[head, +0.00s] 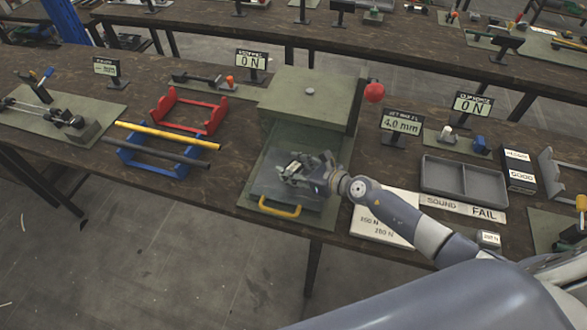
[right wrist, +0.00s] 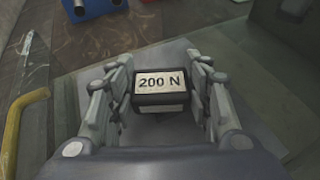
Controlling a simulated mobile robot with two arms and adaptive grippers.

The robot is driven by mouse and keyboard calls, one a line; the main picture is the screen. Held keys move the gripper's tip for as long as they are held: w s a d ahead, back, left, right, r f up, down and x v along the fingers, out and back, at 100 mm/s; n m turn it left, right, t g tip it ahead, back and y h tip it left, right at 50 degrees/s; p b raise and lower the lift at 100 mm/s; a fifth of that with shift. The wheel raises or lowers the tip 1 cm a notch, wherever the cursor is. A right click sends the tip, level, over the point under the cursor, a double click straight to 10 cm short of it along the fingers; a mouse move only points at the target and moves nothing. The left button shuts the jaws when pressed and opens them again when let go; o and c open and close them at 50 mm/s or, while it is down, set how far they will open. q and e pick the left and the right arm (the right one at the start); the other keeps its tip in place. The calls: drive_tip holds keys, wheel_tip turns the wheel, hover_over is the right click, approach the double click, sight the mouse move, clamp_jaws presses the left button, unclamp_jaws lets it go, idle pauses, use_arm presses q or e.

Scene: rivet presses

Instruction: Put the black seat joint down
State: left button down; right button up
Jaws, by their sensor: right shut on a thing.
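My right gripper (head: 306,172) is shut on a black block (right wrist: 163,90) with a white label reading 200 N. In the right wrist view the fingers (right wrist: 160,98) flank the block on both sides. In the head view gripper and block (head: 293,167) are over the grey plate (head: 268,188) at the front of the green press (head: 310,95). I cannot tell whether the block touches the plate. I see no separate thing that I can name as the black seat joint. My left gripper is not in view.
A yellow handle (head: 279,208) sticks out at the plate's front edge. A red ball knob (head: 374,92) is at the press's right. A two-part grey tray (head: 465,199) with a SOUND/FAIL strip lies to the right. Blue (head: 128,158) and red (head: 203,127) racks stand left.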

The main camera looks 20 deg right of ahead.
drive_tip(key=shift+f, duration=0.2)
drive_tip(key=o, duration=1)
drive_tip(key=shift+b, duration=0.3)
